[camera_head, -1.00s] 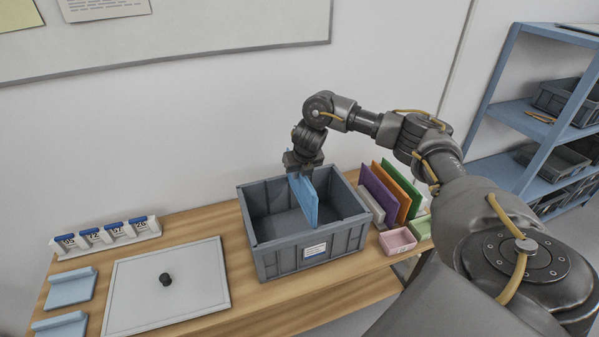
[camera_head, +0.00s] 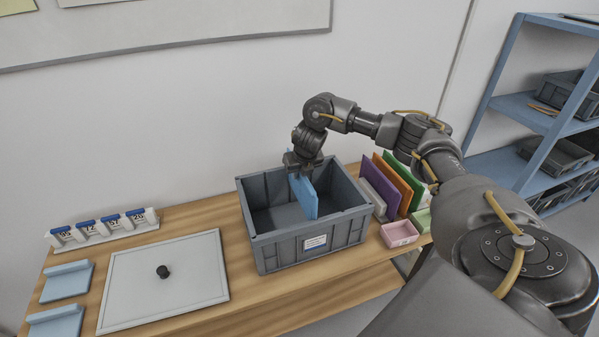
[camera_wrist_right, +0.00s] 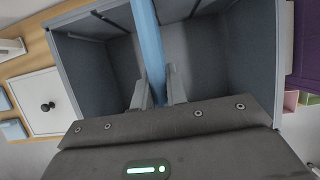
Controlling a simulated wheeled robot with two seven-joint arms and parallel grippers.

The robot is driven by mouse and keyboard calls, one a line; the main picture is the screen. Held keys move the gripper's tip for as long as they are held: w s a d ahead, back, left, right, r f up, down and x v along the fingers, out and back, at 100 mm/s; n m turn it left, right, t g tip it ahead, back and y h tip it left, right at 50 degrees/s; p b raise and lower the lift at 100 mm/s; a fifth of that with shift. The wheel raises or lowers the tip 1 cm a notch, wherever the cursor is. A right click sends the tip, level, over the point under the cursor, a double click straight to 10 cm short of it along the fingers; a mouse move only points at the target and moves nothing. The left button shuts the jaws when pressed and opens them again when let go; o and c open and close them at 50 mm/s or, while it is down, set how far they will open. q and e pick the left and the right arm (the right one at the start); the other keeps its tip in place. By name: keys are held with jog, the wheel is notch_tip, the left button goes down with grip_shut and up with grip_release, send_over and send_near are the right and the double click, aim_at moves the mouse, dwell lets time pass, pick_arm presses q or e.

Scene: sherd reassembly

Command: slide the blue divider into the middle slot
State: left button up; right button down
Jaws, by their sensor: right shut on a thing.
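The blue divider (camera_head: 304,195) stands upright inside the grey crate (camera_head: 285,240), near the middle of its length. It also shows in the right wrist view (camera_wrist_right: 149,45), running between the fingers. My right gripper (camera_head: 300,170) is shut on the divider's top edge, at the crate's far side. In the right wrist view the right gripper (camera_wrist_right: 158,95) has one finger on each side of the divider. The crate's slots and the divider's lower edge are hidden, so I cannot tell how the divider sits in a slot. My left gripper is not in view.
Purple, orange and green dividers (camera_head: 395,185) stand in a rack right of the crate. A pink tray (camera_head: 400,233) lies in front of them. A grey panel with a black knob (camera_head: 195,275), blue holders (camera_head: 66,283) and a row of labelled blocks (camera_head: 105,232) are left.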

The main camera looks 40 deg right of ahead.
aim_at(299, 200)
jog(key=shift+f+b, duration=0.9)
jog(key=shift+f, duration=0.6)
jog(key=shift+f+b, duration=3.25)
jog(key=shift+f, duration=1.2)
jog(key=c, duration=1.3)
grip_release()
